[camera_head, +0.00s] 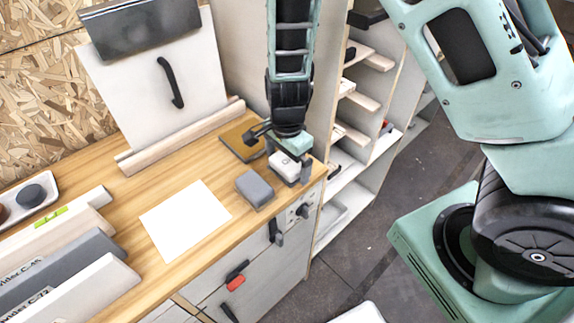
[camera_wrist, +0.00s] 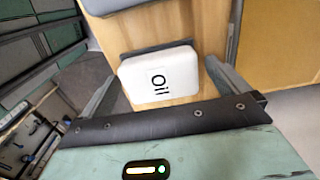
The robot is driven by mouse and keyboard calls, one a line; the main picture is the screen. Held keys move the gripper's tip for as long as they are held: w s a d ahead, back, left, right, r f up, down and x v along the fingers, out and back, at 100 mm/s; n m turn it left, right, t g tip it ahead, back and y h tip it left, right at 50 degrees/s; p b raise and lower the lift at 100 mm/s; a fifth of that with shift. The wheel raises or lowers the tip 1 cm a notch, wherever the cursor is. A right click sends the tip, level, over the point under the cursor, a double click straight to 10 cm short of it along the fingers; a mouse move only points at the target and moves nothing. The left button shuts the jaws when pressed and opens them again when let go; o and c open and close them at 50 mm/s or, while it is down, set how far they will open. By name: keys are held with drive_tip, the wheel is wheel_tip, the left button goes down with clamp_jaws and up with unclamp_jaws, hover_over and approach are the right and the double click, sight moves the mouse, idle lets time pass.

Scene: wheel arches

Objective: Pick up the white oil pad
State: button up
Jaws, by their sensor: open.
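The white oil pad (camera_wrist: 160,79) is a rounded white block with "Oil" on it. It lies near the end of the wooden worktop, with a thin dark edge showing behind it in the wrist view. It also shows in the head view (camera_head: 285,164), partly hidden by my gripper. My gripper (camera_head: 283,160) is directly over the pad. In the wrist view, my gripper (camera_wrist: 165,92) is open, with one finger on each side of the pad. I cannot tell whether the fingers touch it.
A grey block (camera_head: 255,189) sits close to the pad. A dark flat piece with a tan top (camera_head: 240,142) lies behind. White paper (camera_head: 185,220), long labelled blocks (camera_head: 70,275) and a tray (camera_head: 25,200) occupy the worktop (camera_head: 160,178). A shelf unit (camera_head: 350,150) stands to the right.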

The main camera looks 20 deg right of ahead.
sight(287, 160)
drive_tip(key=c, duration=1)
drive_tip(key=shift+c, duration=0.2)
drive_tip(key=shift+r, duration=0.1)
wheel_tip(287, 160, up, 10)
drive_tip(key=shift+p, duration=0.35)
drive_tip(key=o, duration=0.4)
drive_tip(key=shift+c, duration=1.4)
